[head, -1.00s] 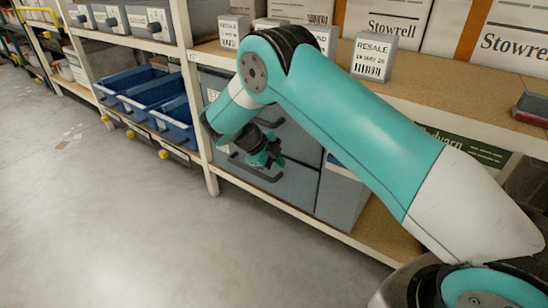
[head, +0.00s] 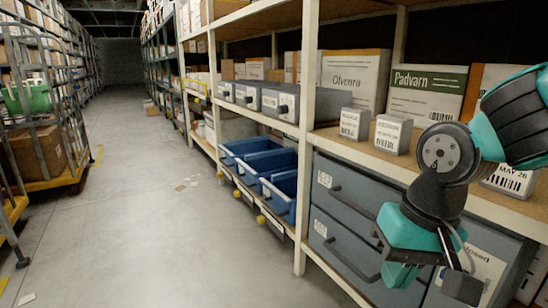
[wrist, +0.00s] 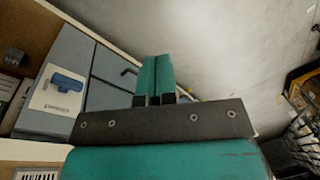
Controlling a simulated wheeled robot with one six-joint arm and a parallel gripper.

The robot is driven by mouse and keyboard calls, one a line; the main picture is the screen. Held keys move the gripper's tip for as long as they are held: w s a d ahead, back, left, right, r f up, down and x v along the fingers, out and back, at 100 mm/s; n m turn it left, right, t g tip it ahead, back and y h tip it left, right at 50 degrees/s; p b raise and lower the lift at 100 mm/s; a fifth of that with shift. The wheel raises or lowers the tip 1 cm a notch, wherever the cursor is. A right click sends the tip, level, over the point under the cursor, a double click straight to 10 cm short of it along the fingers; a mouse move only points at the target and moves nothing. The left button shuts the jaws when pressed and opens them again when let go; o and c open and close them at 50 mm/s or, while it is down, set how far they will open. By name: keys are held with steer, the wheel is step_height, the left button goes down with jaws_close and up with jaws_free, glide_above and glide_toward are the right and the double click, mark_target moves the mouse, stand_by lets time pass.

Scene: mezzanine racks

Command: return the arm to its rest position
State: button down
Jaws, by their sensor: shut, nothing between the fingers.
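My arm (head: 445,150) reaches in from the right edge of the head view, its wrist folded downward in front of the rack. My gripper (wrist: 156,72) is shut and empty, its two teal fingers together in the wrist view. In the head view it hangs in front of the grey drawers (head: 345,205), apart from the shelf edge as far as I can tell. The arm covers part of the drawer fronts and a label block.
Blue bins (head: 252,160) sit on the low shelf left of the drawers. Small grey label blocks (head: 393,134) and cartons (head: 355,78) stand on the shelf above. A cage trolley (head: 45,130) stands at the far left. The aisle floor (head: 150,220) between is mostly clear.

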steer(key=s+a+r+n+y, duration=0.2)
steer(key=s+n, duration=0.5)
steer(key=s, duration=0.3)
step_height(320, 180, up, 30)
steer(key=p, duration=3)
steer(key=shift+w, duration=0.2)
steer(key=shift+d, duration=0.1)
